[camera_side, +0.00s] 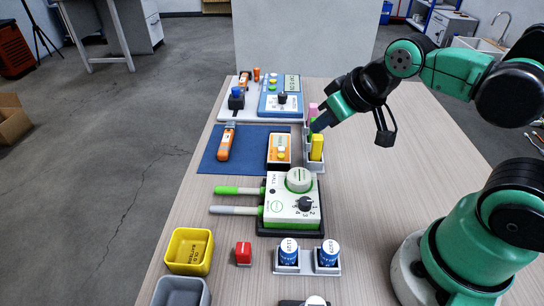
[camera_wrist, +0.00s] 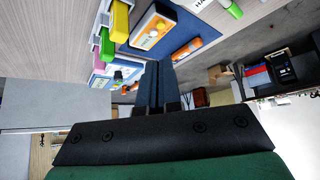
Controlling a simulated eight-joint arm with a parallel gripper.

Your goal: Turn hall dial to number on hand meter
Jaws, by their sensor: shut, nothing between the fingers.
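The hall box (camera_side: 290,214), white and green, stands on a dark base at mid-table. Its black dial (camera_side: 305,204) has numbers around it; the pointer's exact setting is too small to read. An orange meter with a small display (camera_side: 279,148) lies behind it on a blue mat, and also shows in the wrist view (camera_wrist: 152,32). A slim orange hand-held device (camera_side: 226,142) lies left on the mat and shows in the wrist view (camera_wrist: 187,49). I cannot read a number on either. My gripper (camera_side: 316,126) is shut and empty, above the rack beside the mat; its fingers show in the wrist view (camera_wrist: 158,88).
A rack (camera_side: 314,163) holds yellow, green and pink blocks beside the mat. Two probes (camera_side: 238,190) extend left of the hall box. The table's right middle is clear.

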